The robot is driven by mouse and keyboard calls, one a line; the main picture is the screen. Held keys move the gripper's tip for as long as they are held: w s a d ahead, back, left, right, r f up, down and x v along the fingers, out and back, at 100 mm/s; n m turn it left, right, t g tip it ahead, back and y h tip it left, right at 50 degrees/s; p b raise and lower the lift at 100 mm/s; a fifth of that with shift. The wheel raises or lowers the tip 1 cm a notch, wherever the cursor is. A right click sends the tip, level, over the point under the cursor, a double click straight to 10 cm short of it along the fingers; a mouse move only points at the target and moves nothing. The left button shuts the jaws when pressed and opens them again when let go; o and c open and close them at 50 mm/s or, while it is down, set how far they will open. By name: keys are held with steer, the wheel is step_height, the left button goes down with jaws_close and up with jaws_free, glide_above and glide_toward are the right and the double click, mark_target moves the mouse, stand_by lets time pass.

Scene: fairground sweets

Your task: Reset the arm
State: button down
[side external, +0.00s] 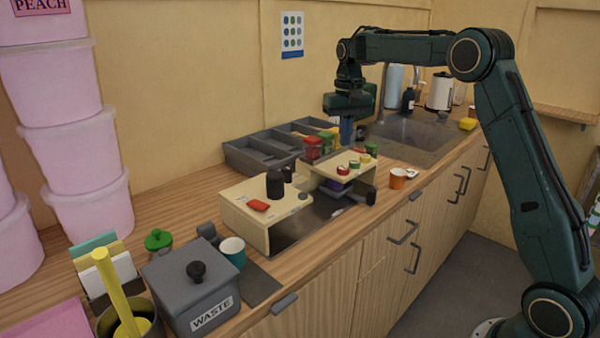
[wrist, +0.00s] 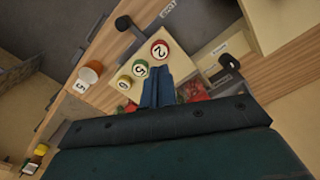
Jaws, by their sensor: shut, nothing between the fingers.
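My gripper (side external: 347,128) hangs from the teal arm over the worktop, pointing down, with its blue fingers together and empty. It is above the back edge of a small cream shelf (side external: 330,162), near a red-lidded jar (side external: 313,148) and the grey compartment tray. In the wrist view the shut fingers (wrist: 157,78) reach over the shelf top (wrist: 185,60). Numbered round pieces stand there: a red one (wrist: 160,49), a green one (wrist: 140,68) and a yellow one (wrist: 124,82). The gap between fingertips and shelf is hard to judge.
A grey compartment tray (side external: 245,155) lies along the wall. An orange cup (side external: 398,179) stands near the front edge. A cream stand (side external: 241,217) holds a dark cylinder (side external: 275,185). A grey waste bin (side external: 190,296) is at the front left. A sink (side external: 412,132) is behind.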

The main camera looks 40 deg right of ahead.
steer(key=shift+r, duration=0.15)
steer(key=s+a+r+n+t, duration=0.1)
steer(key=s+a+r, duration=0.35)
steer(key=s, duration=0.25)
steer(key=s+a+r+n+t, duration=0.2)
steer(key=s+a+r, duration=0.1)
steer(key=s+a, duration=0.4)
steer(key=s+a+f+n+t, duration=0.1)
steer(key=s+a+f, duration=0.1)
steer(key=s, duration=0.7)
steer(key=s+a+f+n+t, duration=0.1)
steer(key=s+f, duration=0.3)
steer(key=s, duration=0.6)
steer(key=shift+s+a+n+t, duration=0.15)
steer(key=shift+a+n+t, duration=0.15)
steer(key=shift+a+n, duration=0.35)
